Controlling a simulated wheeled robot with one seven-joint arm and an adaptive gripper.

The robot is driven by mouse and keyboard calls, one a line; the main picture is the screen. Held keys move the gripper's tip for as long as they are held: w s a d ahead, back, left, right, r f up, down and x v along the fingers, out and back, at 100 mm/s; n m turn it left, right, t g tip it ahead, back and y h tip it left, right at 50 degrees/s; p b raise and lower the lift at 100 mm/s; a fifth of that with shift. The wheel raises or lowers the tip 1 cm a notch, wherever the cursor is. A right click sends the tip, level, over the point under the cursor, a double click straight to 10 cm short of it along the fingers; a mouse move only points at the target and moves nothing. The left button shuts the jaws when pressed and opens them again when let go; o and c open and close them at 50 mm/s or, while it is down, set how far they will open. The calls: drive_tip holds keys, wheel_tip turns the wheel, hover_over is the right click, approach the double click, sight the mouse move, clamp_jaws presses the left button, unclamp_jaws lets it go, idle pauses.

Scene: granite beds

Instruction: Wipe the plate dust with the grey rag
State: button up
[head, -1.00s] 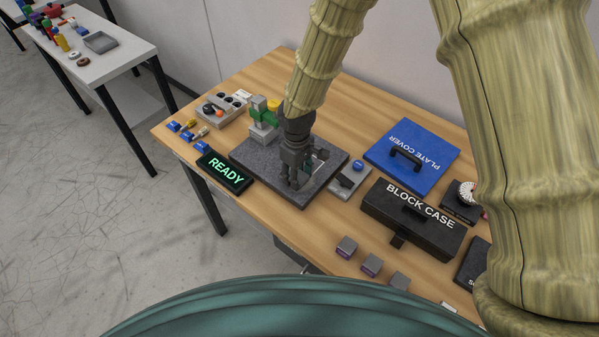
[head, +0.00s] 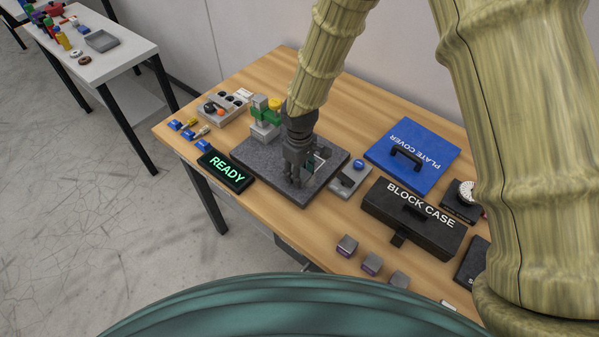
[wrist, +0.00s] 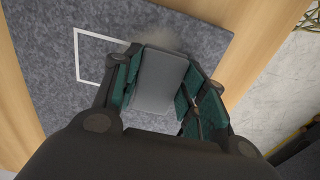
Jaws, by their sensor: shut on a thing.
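The dark grey granite plate (head: 262,183) lies on the wooden table, and it fills much of the wrist view (wrist: 60,100). A white square outline (wrist: 80,55) is marked on it. My gripper (head: 294,180) is low over the plate, and in the wrist view its fingers (wrist: 160,95) are shut on the grey rag (wrist: 160,80), a flat grey block shape. A faint brownish dust smudge (wrist: 165,38) shows on the plate just beyond the rag. I cannot tell whether the rag touches the plate. In the head view the gripper hides the rag.
A green and grey stand (head: 264,120) is at the plate's back left corner. The lit READY sign (head: 226,171) is at its left. The blue plate cover (head: 430,165), the black block case (head: 411,220) and a grey switch box (head: 351,180) are to the right.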

drive_tip(key=shift+s+a+f, duration=0.1)
drive_tip(key=shift+s+a, duration=0.25)
drive_tip(key=shift+s, duration=0.2)
drive_tip(key=shift+s+a+f, duration=0.1)
drive_tip(key=shift+s+a, duration=0.2)
drive_tip(key=shift+s, duration=0.2)
drive_tip(key=shift+w+d+r+p, duration=0.15)
drive_tip(key=shift+w+d, duration=0.25)
drive_tip(key=shift+w, duration=0.2)
drive_tip(key=shift+w+d+r+p, duration=0.1)
drive_tip(key=shift+w+d+p, duration=0.05)
drive_tip(key=shift+w+d, duration=0.35)
drive_tip(key=shift+s+a, duration=0.9)
drive_tip(key=shift+s, duration=0.05)
drive_tip(key=shift+r+p, duration=0.8)
drive_tip(key=shift+r, duration=0.1)
drive_tip(key=shift+d, duration=0.1)
